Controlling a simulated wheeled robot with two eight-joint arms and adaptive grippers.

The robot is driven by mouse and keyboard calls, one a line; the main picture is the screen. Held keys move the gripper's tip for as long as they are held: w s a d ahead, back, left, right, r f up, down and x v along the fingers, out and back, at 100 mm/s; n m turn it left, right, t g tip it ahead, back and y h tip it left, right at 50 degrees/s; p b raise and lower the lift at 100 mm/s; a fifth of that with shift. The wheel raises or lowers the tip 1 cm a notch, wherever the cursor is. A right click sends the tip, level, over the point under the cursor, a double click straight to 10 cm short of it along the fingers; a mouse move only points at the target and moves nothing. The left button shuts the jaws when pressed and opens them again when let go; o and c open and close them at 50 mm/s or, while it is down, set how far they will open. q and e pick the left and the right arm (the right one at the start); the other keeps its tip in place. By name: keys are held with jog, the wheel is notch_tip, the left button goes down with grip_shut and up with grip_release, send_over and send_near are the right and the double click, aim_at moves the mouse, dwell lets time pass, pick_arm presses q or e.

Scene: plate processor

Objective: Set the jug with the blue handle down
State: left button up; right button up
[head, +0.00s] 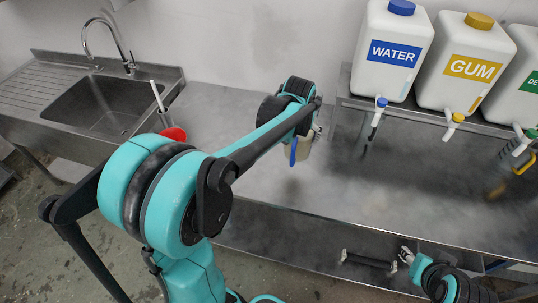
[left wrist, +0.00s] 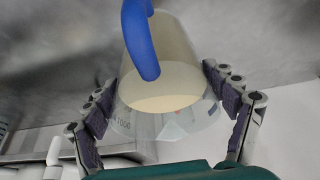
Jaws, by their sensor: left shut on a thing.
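The jug (head: 303,152) with the blue handle (head: 293,152) is over the steel counter in the middle of the head view, mostly hidden behind my left arm. My left gripper (head: 313,135) is shut on it. In the left wrist view the clear jug (left wrist: 185,50) sits between both fingers of the gripper (left wrist: 162,88), with its blue handle (left wrist: 138,40) towards the camera and pale tan liquid inside. I cannot tell whether its base touches the counter. My right gripper (head: 405,256) shows small at the lower right, apart from the jug; its jaws are unclear.
The steel counter (head: 240,185) has free room around the jug. WATER (head: 396,50) and GUM (head: 465,65) containers and a green-labelled one (head: 525,85) stand on a raised shelf at right, taps hanging down. A sink (head: 105,105) and red cup (head: 174,134) are at left.

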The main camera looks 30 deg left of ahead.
pick_arm(q)
jog(key=s+a+f+b, duration=0.4)
jog(key=s+a+f, duration=0.1)
jog(key=a+f, duration=0.4)
jog(key=shift+s+f, duration=0.25)
jog(key=shift+f, duration=0.5)
jog(key=shift+f, duration=0.2)
jog(key=o, duration=1.7)
jog(key=shift+o, duration=0.2)
